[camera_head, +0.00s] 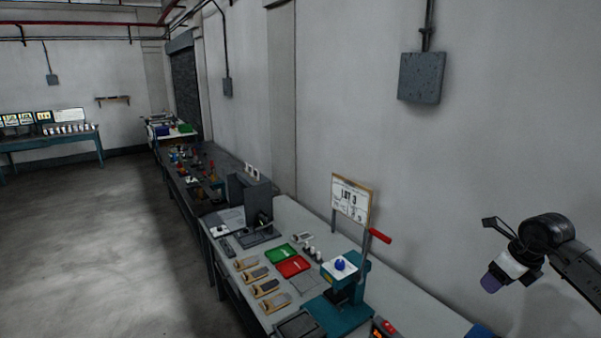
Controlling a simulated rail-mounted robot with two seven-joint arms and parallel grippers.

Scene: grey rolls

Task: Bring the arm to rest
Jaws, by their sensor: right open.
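My right arm (580,268) comes in from the right edge. Its gripper (491,283) hangs in the air in front of the wall, to the right of the workbench's teal press, pointing down and left. It is small and dark here; a purple end shows below a white part, and the single fingers are hard to make out. It touches nothing that I can see. My left gripper is not in view.
A workbench (395,297) along the wall bears a teal press (350,282) with a red handle (380,236), a green tray (281,254), a red tray (293,266) and a "LOT 3" sign (351,199). The floor (110,240) at left is clear.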

